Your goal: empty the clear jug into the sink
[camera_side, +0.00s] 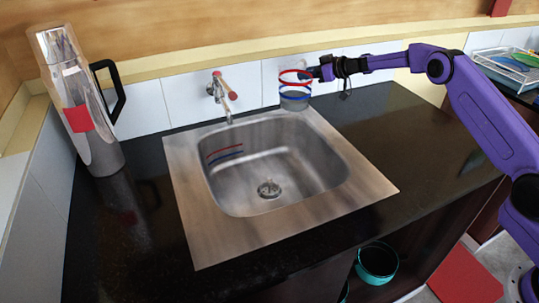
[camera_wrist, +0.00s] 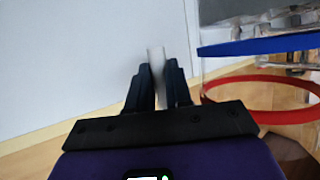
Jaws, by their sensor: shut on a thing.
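The clear jug (camera_side: 295,90) has a red band near its rim and a blue band lower down. It looks upright, above the back right edge of the sink (camera_side: 184,215). My gripper (camera_side: 325,73) is at its right side, shut on its handle. In the wrist view, a pale upright strip, seemingly the handle, lies between the fingers (camera_wrist: 157,85). The jug's clear wall with both bands (camera_wrist: 255,68) fills the right side there. What is in the jug is hard to tell. The steel sink basin is open, with a drain in its floor.
A tap (camera_side: 222,90) stands at the back of the sink, left of the jug. A tall shiny flask (camera_side: 80,105) with a black handle stands on the dark counter (camera_side: 130,235) at left. The white tiled wall is close behind. A rack (camera_side: 510,68) is at far right.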

